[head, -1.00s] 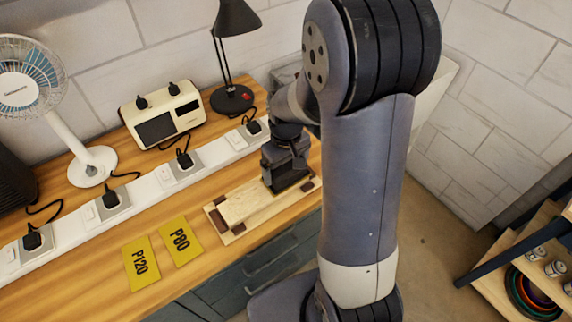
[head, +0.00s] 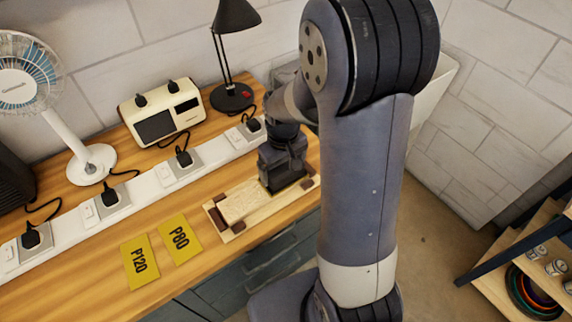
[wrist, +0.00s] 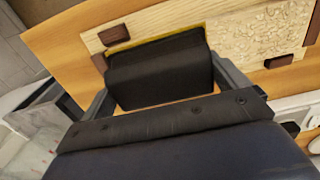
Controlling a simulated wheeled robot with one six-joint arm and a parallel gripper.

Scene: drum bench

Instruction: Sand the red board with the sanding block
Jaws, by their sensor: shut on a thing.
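My gripper (head: 283,160) is shut on a black sanding block (wrist: 160,72) with a yellow edge along its bottom. The block sits over the right part of a pale wooden board (head: 240,205) and looks to be resting on it; exact contact is hidden. The board looks pale, not red. In the wrist view, the board (wrist: 262,38) has a rough, flaky patch to the right of the block and a smoother part to its left. Dark reddish-brown stops (wrist: 114,34) sit around the board.
Yellow P80 (head: 179,239) and P120 (head: 140,261) sheets lie left of the board. A white socket strip (head: 147,186) with plugs runs behind. A fan (head: 92,165), a cream device (head: 160,115) and a black lamp (head: 233,97) stand at the back.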

